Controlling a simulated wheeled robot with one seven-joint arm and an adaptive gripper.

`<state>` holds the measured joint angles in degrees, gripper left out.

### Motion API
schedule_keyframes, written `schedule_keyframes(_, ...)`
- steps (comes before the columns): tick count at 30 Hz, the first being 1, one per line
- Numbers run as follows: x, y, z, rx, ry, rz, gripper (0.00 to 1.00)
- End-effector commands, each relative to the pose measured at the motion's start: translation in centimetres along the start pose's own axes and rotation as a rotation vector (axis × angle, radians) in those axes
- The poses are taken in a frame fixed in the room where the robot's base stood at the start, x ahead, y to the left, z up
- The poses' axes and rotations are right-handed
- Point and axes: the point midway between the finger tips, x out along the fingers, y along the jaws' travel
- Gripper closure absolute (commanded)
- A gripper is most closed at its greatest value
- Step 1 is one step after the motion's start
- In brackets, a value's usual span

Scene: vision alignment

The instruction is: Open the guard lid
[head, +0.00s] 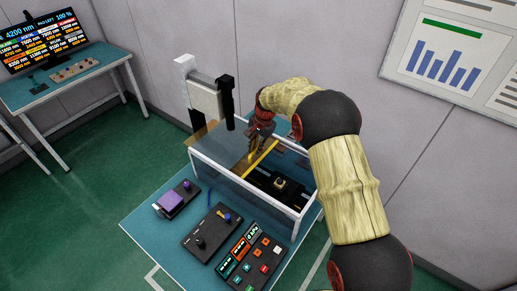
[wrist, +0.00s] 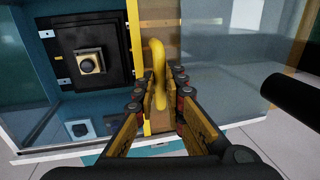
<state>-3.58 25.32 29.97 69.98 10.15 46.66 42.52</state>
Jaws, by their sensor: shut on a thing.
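The guard lid is a clear panel (wrist: 225,60) with a yellow edge strip (head: 262,158), on a white-framed box (head: 240,183). The strip lies across the box top near its middle. A yellow curved handle (wrist: 158,62) stands between my fingers in the wrist view. My gripper (head: 258,143) is shut on this handle (wrist: 160,92); the fingers hide its lower part. On one side of the strip the box looks uncovered, showing a black stage (head: 268,190) with a small square part (wrist: 90,62). The clear panel lies on the other side.
A black column (head: 228,103) and a white post (head: 184,68) stand behind the box, close to my gripper. Control boxes (head: 210,233) and a button panel (head: 250,256) sit on the teal table (head: 140,222) in front. A screen (head: 42,42) stands on another table at left.

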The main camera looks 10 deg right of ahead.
Motion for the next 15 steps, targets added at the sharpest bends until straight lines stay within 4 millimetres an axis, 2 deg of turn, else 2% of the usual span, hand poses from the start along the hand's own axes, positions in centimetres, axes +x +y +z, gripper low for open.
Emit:
schedule_keyframes(4, -0.04, 0.0, -0.04, 0.0, 0.001, -0.001, 1.0)
schedule_keyframes(5, -0.04, 0.0, -0.04, 0.0, 0.001, -0.001, 0.88)
schedule_keyframes(15, -0.03, 0.03, -0.02, 0.0, 0.0, 0.0, 0.7)
